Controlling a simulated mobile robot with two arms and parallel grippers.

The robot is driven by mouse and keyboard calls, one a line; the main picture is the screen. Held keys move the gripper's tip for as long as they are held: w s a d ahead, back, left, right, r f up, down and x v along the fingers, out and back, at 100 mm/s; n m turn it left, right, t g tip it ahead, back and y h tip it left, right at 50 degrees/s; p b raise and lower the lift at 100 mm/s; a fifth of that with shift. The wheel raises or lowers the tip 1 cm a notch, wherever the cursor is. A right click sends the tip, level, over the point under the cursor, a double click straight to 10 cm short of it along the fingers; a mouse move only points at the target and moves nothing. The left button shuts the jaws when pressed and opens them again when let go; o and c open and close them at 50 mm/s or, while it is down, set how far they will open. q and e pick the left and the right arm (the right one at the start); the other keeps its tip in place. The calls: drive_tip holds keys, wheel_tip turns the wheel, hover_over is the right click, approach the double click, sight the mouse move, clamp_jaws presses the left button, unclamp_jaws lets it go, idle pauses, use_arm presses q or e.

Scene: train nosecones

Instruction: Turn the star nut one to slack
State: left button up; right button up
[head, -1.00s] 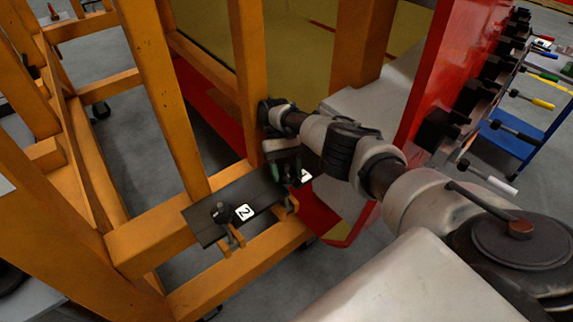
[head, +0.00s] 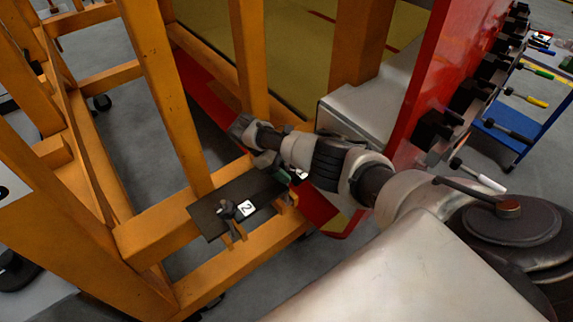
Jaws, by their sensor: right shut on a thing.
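A dark flat plate (head: 262,190) lies across the orange frame. At its left end stands a dark star nut (head: 229,209) beside a white label marked 2 (head: 246,208). My right gripper (head: 283,174) is at the plate's far right end, shut on star nut one, which the gripper's fingers and my wrist mostly hide. The nut's exact turn angle cannot be seen. My left gripper is not in view.
Orange posts (head: 163,95) and beams of the frame stand close to the left of and behind my right arm. A red panel (head: 437,70) with a row of black clamps (head: 468,97) stands at the right. A blue cart (head: 505,125) is beyond it.

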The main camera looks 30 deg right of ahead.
drive_tip(key=shift+r+n+t+h, duration=0.1)
drive_tip(key=shift+n+t+h, duration=0.35)
drive_tip(key=shift+n, duration=0.45)
drive_tip(key=n+t+h, duration=0.1)
drive_tip(key=n, duration=0.1)
drive_tip(key=shift+n+t, duration=0.35)
drive_tip(key=shift+n, duration=0.05)
drive_tip(key=n+t, duration=0.2)
drive_tip(key=n, duration=0.1)
drive_tip(key=n+t+h, duration=0.1)
drive_tip(key=n+t, duration=0.2)
drive_tip(key=shift+n+h, duration=0.25)
drive_tip(key=shift+n, duration=0.05)
drive_tip(key=o, duration=0.9)
drive_tip(key=shift+o, duration=0.2)
drive_tip(key=shift+a, duration=0.1)
